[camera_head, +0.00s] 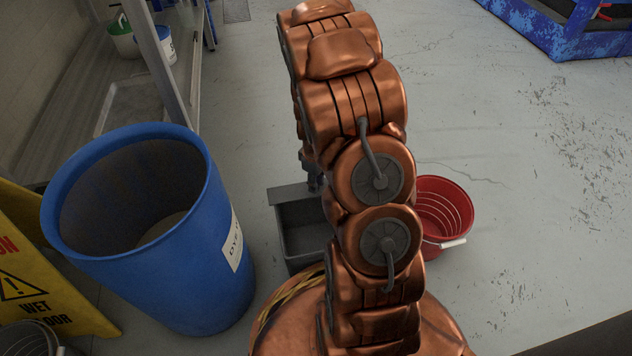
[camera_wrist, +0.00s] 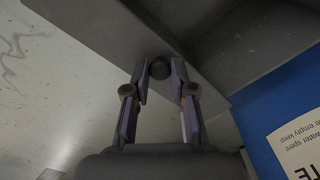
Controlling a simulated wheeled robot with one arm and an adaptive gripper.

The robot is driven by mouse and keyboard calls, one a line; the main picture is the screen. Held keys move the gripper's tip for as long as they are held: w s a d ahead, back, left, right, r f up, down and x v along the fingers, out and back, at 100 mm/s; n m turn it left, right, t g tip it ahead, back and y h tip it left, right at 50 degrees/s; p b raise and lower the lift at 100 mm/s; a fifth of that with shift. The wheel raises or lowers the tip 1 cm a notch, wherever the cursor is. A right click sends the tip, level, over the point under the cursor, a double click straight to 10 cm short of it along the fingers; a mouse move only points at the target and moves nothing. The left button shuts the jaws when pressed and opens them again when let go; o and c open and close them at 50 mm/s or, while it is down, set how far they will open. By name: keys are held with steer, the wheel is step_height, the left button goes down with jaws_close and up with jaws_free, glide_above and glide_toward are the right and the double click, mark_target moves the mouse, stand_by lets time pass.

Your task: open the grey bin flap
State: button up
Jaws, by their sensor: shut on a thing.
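The grey bin (camera_head: 303,240) stands on the floor left of my arm, partly hidden behind it. Its top looks open, with a dark hollow showing. The grey flap (camera_head: 288,193) shows as a pale strip at the bin's far side; its exact angle is hard to tell. In the wrist view the flap (camera_wrist: 105,35) is a broad grey plate with a dark round knob (camera_wrist: 158,68) at its edge. My gripper (camera_wrist: 160,82) is shut on this knob, one finger on each side. In the head view my gripper (camera_head: 313,180) is mostly hidden by the arm.
A blue drum (camera_head: 205,270) stands close left of the bin; its labelled side (camera_wrist: 285,120) shows in the wrist view. A red bucket (camera_head: 443,210) is right of my arm. A yellow wet-floor sign (camera_head: 35,270) is far left. Floor beyond the bin is clear.

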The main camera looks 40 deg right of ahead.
jaws_close()
steer(key=shift+w+r+p, duration=0.1)
steer(key=shift+r+p, duration=0.1)
steer(key=shift+p, duration=0.3)
steer(key=shift+w+d+r+g+p, duration=0.15)
steer(key=shift+g+p, duration=0.25)
steer(key=shift+p, duration=0.4)
steer(key=g+p, duration=0.1)
steer(key=y+p, duration=0.1)
steer(key=p, duration=0.1)
steer(key=shift+w+d+r+g, duration=0.1)
steer(key=shift+w+r+g, duration=0.2)
steer(key=shift+g, duration=0.1)
steer(key=g+p, duration=0.1)
steer(key=p, duration=0.1)
steer(key=w+g+y+p, duration=0.1)
steer(key=p, duration=0.1)
steer(key=shift+w+d+r+g+y, duration=0.15)
steer(key=shift+d+g+y, duration=0.15)
steer(key=shift+d, duration=0.05)
steer(key=shift+w+d+g+y+p, duration=0.2)
steer(key=shift+w+g+y+p, duration=0.15)
steer(key=shift+g+p, duration=0.3)
steer(key=shift+w+d+g+y+p, duration=0.15)
steer(key=shift+w+g+y+p, duration=0.15)
steer(key=shift+g+p, duration=0.35)
steer(key=shift+w, duration=0.1)
